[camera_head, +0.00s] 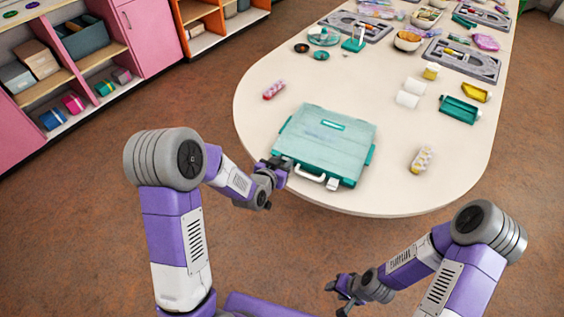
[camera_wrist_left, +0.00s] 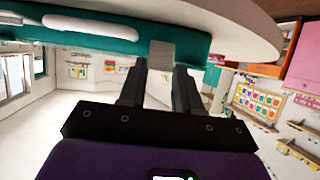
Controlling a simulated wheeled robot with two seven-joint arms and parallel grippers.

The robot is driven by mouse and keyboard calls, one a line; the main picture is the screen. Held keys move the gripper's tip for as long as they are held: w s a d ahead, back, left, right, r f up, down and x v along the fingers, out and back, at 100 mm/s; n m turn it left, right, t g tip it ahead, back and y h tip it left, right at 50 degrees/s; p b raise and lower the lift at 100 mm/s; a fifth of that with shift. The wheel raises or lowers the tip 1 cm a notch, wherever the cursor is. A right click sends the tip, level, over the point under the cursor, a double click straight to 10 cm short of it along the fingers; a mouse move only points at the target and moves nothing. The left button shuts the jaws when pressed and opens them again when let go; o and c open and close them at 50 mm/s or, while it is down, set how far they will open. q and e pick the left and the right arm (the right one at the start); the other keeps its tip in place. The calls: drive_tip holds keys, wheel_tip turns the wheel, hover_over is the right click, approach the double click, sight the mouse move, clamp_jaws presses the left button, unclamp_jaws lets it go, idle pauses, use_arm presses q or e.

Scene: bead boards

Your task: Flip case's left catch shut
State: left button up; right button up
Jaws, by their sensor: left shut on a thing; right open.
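The teal case (camera_head: 325,145) lies on the white table with its lid down, its white handle (camera_head: 309,175) facing me. My left gripper (camera_head: 281,167) is at the case's front left corner and covers the left catch in the head view. In the left wrist view, a grey piece, the left catch (camera_wrist_left: 175,45), hangs at the case's teal edge (camera_wrist_left: 110,42), and the fingers of my left gripper (camera_wrist_left: 160,75) are shut on it. My right gripper (camera_head: 345,293) is open and empty, low, off the table.
A small pink-capped bead tube (camera_head: 273,90) lies behind the case on the left, and a yellow bead tube (camera_head: 422,159) to its right.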

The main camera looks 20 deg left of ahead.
sight(289, 155)
use_arm(q)
drive_tip(key=w+g+p, duration=0.1)
drive_tip(key=g+p, duration=0.1)
drive_tip(key=p, duration=0.1)
drive_tip(key=r+g+p, duration=0.1)
drive_tip(key=g+p, duration=0.1)
drive_tip(key=p, duration=0.2)
drive_tip(key=w+r+g+y+p, duration=0.1)
drive_tip(key=p, duration=0.3)
drive_tip(key=shift+w+d+g, duration=0.25)
drive_tip(key=shift+w+g, duration=0.1)
drive_tip(key=shift+g, duration=0.05)
drive_tip(key=shift+w+g+p, duration=0.25)
drive_tip(key=shift+g+p, duration=0.35)
drive_tip(key=shift+p, duration=0.5)
drive_tip(key=shift+f, duration=0.1)
drive_tip(key=o, duration=1.1)
drive_tip(key=shift+c, duration=0.2)
drive_tip(key=p+v, duration=0.1)
drive_tip(key=v, duration=0.6)
drive_tip(key=shift+r, duration=0.3)
